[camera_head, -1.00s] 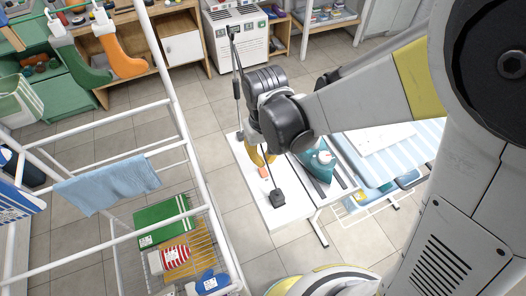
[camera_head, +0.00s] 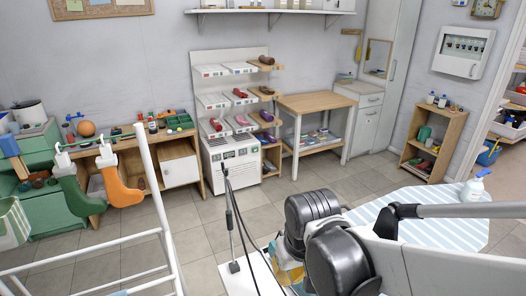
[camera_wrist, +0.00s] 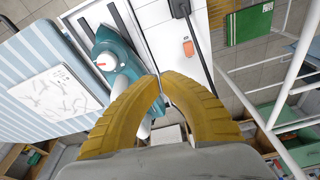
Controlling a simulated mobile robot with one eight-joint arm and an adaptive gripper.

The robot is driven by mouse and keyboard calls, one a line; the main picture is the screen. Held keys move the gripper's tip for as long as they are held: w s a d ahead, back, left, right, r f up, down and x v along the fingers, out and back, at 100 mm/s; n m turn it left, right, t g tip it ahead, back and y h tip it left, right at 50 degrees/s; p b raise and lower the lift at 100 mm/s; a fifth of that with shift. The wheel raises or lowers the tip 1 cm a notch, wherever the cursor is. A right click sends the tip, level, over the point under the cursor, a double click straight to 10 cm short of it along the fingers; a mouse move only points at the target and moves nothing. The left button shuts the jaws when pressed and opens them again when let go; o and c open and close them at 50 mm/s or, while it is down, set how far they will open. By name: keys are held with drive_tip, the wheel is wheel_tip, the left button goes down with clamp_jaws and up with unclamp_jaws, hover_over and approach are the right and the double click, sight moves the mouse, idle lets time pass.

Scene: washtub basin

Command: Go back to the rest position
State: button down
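My gripper (camera_wrist: 161,78) shows in the wrist view with its two curved yellow fingers brought together at the tips, and I see nothing held between them. It is above a white surface (camera_wrist: 200,75), beside a teal iron (camera_wrist: 122,58). In the head view my arm reaches in from the right, and only a little of the yellow fingers shows at the bottom, below the dark wrist joints. The fingertips are hidden there.
A striped ironing board (camera_head: 445,222) holds a spray bottle (camera_head: 473,187). A white drying rack (camera_head: 160,205) stands at left. A small orange object (camera_wrist: 188,47) lies on the white surface. Shelves and a wooden table (camera_head: 316,102) line the back wall; tiled floor lies open before them.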

drive_tip(key=s+d+r+m+t+b, duration=0.1)
drive_tip(key=s+d+r+t, duration=0.1)
drive_tip(key=d, duration=0.4)
drive_tip(key=s+d+r+m+t, duration=0.2)
drive_tip(key=s+d+r+t, duration=0.1)
drive_tip(key=d, duration=0.3)
drive_tip(key=shift+s+d+r+h+b, duration=0.35)
drive_tip(key=shift+r+h, duration=0.05)
drive_tip(key=shift+r, duration=0.1)
